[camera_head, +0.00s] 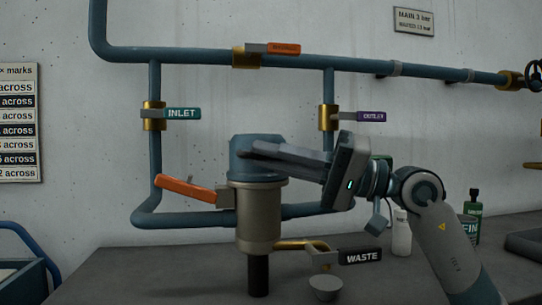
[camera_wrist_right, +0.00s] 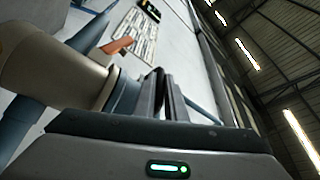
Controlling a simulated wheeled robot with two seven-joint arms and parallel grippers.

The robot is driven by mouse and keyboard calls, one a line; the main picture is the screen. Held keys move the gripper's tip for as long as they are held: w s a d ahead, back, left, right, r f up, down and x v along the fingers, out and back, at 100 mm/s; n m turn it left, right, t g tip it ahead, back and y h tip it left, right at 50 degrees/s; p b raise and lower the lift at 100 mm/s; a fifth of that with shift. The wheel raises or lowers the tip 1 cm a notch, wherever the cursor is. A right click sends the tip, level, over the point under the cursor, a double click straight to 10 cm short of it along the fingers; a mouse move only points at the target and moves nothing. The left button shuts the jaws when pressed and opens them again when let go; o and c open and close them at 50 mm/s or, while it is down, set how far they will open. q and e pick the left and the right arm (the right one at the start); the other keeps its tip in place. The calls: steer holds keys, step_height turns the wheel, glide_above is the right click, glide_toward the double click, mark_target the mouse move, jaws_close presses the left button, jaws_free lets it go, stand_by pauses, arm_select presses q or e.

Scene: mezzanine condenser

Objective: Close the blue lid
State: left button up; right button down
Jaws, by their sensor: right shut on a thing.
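The blue lid (camera_head: 250,168) sits on top of the beige-grey metal canister (camera_head: 257,215), upright and in line with it. I cannot tell whether it is fully tightened. My right gripper (camera_head: 262,151) reaches in from the right, its fingers shut on the lid's upper part. In the right wrist view the fingers (camera_wrist_right: 171,97) stand beside the lid (camera_wrist_right: 124,94), with the canister (camera_wrist_right: 55,62) to the left. The fingers hide part of the lid. My left gripper is in neither view.
An orange lever (camera_head: 186,188) sticks out left of the canister. Blue pipes with INLET (camera_head: 181,113) and other tagged valves run behind. Below are a WASTE tag (camera_head: 360,256) and a small grey cup (camera_head: 325,288). A white bottle (camera_head: 401,234) and a green bottle (camera_head: 473,205) stand right.

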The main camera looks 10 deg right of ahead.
steer(key=c, duration=1.8)
jaws_free()
steer(key=shift+w+d+f, duration=0.1)
steer(key=shift+w+d, duration=0.05)
steer(key=shift+w, duration=0.1)
steer(key=shift+c, duration=0.2)
steer(key=shift+w, duration=0.1)
steer(key=shift+v, duration=8.75)
